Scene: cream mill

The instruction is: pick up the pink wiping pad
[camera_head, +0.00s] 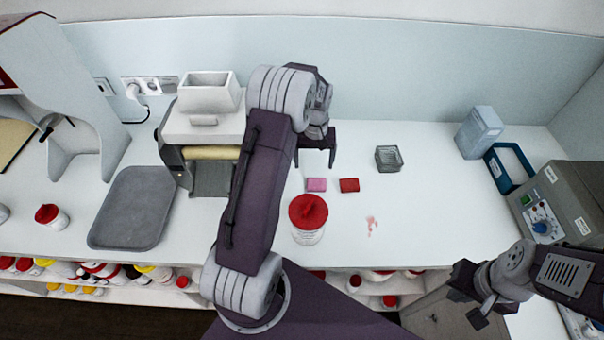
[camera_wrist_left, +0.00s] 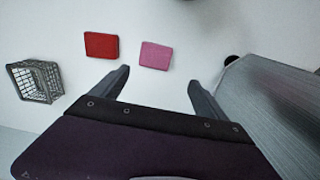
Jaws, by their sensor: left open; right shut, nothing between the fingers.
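The pink wiping pad (camera_head: 316,185) lies flat on the white counter, just left of a red pad (camera_head: 349,185). In the left wrist view the pink pad (camera_wrist_left: 156,55) is ahead of the fingertips, to the right of the red pad (camera_wrist_left: 101,46). My left gripper (camera_head: 316,164) hangs over the counter just behind the pink pad, open and empty. In the left wrist view its two fingers (camera_wrist_left: 157,78) are spread apart, with the pad beyond them and not touched. My right gripper (camera_head: 470,294) is shut and empty at the lower right, near the counter's front edge.
A red-lidded jar (camera_head: 308,222) stands in front of the pink pad. A wire basket (camera_head: 389,159) is to the right, and a reddish smear (camera_head: 371,226) marks the counter. The mill (camera_head: 203,130) and a grey tray (camera_head: 132,208) are left.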

